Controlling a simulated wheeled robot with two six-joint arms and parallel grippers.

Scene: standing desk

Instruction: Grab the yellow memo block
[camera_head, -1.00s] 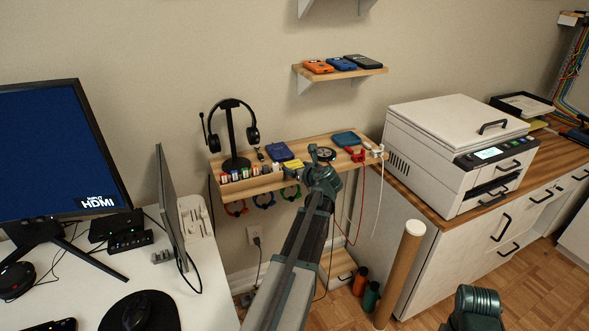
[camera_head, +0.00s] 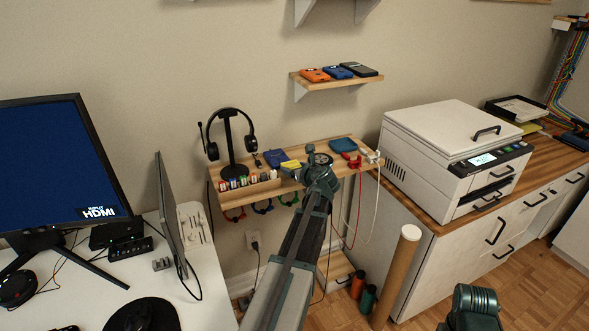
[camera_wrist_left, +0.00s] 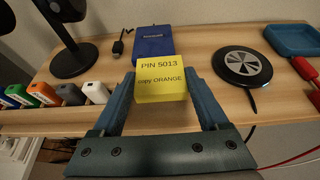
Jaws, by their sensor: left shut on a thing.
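The yellow memo block (camera_wrist_left: 162,84) sits between the fingers of my left gripper (camera_wrist_left: 161,98) in the left wrist view. Its top reads "PIN 5013 copy ORANGE". The left gripper is shut on it, a finger on each side, over the wooden shelf. I cannot tell whether the block is lifted off the wood. In the head view the block (camera_head: 291,165) shows as a small yellow patch, partly hidden by my left arm. My left gripper (camera_head: 299,172) is largely hidden there by its own wrist. My right gripper is not clearly in view; only part of my right arm shows at the bottom right.
On the wooden shelf (camera_wrist_left: 216,113), a blue box (camera_wrist_left: 153,42) lies behind the block and a round black disc (camera_wrist_left: 242,66) lies to the right. Several coloured small items (camera_wrist_left: 42,93) and a headphone stand (camera_head: 232,145) are to the left. A blue tray (camera_head: 342,146) is at right.

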